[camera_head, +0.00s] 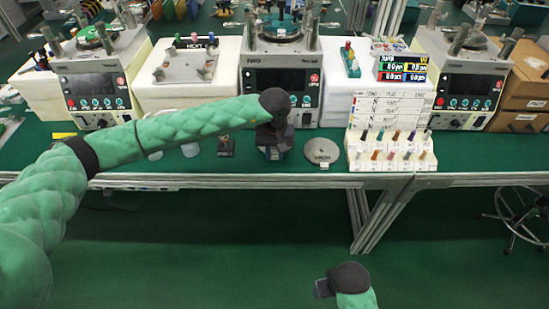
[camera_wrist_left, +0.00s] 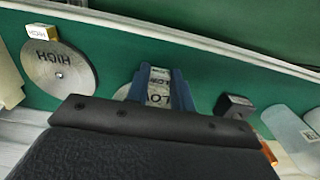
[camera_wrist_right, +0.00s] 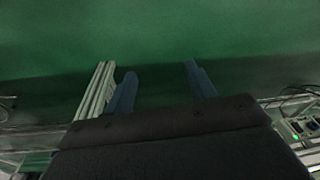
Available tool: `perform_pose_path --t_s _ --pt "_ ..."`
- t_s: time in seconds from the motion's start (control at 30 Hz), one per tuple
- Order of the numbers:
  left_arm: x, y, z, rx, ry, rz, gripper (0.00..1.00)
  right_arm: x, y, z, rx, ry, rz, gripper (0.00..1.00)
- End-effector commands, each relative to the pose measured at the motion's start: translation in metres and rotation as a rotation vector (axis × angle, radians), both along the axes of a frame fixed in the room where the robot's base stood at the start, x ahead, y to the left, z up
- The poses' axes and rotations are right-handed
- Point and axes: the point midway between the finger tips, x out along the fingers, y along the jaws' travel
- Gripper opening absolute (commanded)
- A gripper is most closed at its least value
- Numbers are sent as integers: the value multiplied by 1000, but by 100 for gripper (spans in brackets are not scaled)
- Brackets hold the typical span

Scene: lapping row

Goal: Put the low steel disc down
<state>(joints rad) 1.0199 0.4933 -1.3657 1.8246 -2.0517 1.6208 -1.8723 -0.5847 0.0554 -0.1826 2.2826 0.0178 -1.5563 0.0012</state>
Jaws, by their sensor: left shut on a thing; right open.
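My left gripper (camera_head: 273,152) is over the green bench, in front of the middle machine. In the left wrist view its blue fingers (camera_wrist_left: 167,90) are shut on the low steel disc (camera_wrist_left: 122,92), whose pale lettered part shows between them. Most of this disc is hidden behind the gripper. I cannot tell whether it touches the bench. The grey high disc (camera_head: 323,150) lies flat to the right of the left gripper, with a small HIGH tag (camera_wrist_left: 42,32) at its edge. My right gripper (camera_wrist_right: 160,85) is open and empty, low in front of the bench.
The middle machine (camera_head: 283,80) stands behind the left gripper. A white rack with several coloured pegs (camera_head: 390,155) stands right of the high disc. A small dark block (camera_head: 226,146) is left of the gripper. The bench's front rail (camera_head: 250,181) is close.

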Motion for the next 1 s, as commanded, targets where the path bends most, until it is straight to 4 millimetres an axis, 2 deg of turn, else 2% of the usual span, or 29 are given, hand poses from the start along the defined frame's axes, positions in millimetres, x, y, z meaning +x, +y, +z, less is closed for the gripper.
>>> perform_pose_path --t_s 0.17,0.4,0.53,1.0 --pt "0 0 -6 0 0 0 0 1 0 -12 -2 3 1 56" --pt "-1 0 -26 0 0 0 0 5 0 -52 -8 7 1 56" --pt "0 0 -34 0 0 1 0 5 0 -66 -10 6 1 56" --pt "0 0 -37 0 -1 0 0 6 0 -67 -9 4 1 56"
